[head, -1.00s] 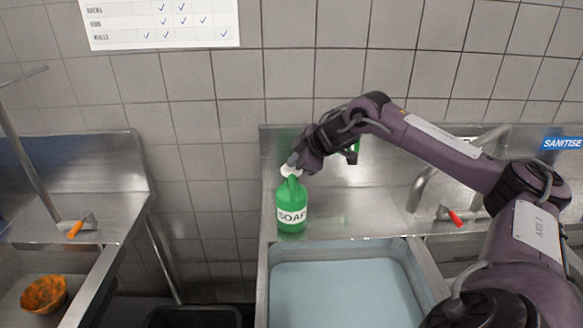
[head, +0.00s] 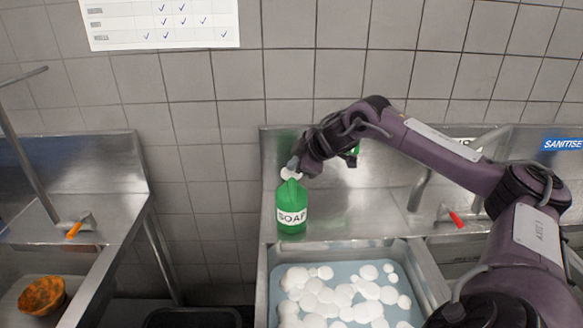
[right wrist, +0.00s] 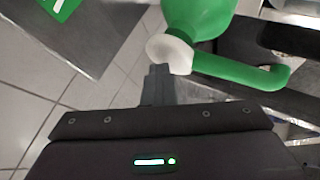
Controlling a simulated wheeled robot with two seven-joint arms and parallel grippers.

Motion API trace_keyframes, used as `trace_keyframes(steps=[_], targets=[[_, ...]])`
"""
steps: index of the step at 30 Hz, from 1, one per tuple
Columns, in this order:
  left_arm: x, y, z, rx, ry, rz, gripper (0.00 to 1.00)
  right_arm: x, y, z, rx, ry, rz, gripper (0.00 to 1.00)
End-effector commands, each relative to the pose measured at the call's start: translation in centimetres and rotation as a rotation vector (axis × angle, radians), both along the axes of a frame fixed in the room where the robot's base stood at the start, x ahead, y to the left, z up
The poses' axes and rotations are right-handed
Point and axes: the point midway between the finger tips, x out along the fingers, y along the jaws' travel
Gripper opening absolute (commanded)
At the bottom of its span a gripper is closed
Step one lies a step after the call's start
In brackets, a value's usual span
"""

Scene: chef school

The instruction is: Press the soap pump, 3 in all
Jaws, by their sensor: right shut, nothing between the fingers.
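A green soap bottle (head: 291,208) with a white label reading SOAP stands upright on the steel ledge behind the sink basin. Its white pump top (head: 291,173) sits at the bottle's upper end. My right gripper (head: 292,163) is shut and empty, its fingertips at the pump top, apparently touching it. In the right wrist view the shut fingers (right wrist: 160,74) meet the white pump top (right wrist: 170,54), with the green bottle (right wrist: 198,15) beyond. White foam blobs (head: 325,295) float on the blue water in the basin. My left gripper is not in view.
The basin (head: 262,285) lies in front of the bottle. A tap with a red lever (head: 456,218) stands to the right, beside my right arm. An orange bowl (head: 42,295) sits in the left sink. A tiled wall (head: 230,80) closes the back.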

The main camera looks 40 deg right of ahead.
Motion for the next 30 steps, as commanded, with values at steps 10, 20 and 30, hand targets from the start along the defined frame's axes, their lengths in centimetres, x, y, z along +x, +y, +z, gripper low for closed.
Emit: trace_keyframes(steps=[10, 20, 30], targets=[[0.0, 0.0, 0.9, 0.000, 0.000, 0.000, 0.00, -0.1, 0.0, 0.6, 0.001, 0.010, 0.001, 0.00], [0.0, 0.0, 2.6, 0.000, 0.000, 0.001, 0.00, 0.0, 0.0, 2.5, 0.000, 0.006, 0.001, 0.00], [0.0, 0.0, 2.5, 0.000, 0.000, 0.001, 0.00, 0.0, -0.1, 2.6, 0.000, 0.003, 0.000, 0.00]])
